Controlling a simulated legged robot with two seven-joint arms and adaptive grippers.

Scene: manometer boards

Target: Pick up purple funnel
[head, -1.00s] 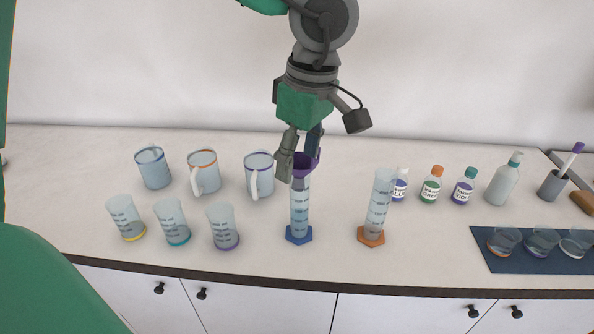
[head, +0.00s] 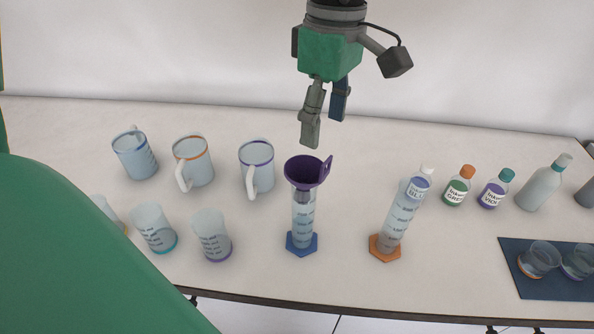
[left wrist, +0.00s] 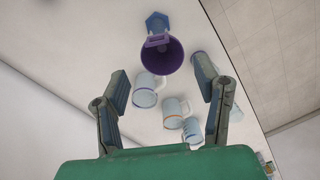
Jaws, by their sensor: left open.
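The purple funnel (head: 307,172) sits in the top of a graduated cylinder with a blue base (head: 302,242). In the left wrist view the funnel (left wrist: 162,54) shows its wide mouth, beyond the fingertips. My left gripper (head: 324,132) is above and behind the funnel, apart from it. In the left wrist view its two fingers (left wrist: 168,90) are spread wide with nothing between them in grip. My right gripper is not in view.
A cylinder with an orange base (head: 385,248) stands to the right. Handled mugs (head: 257,166) and beakers (head: 211,236) stand to the left. Labelled bottles (head: 458,186) and a blue mat (head: 525,288) are at the right. The counter behind the funnel is clear.

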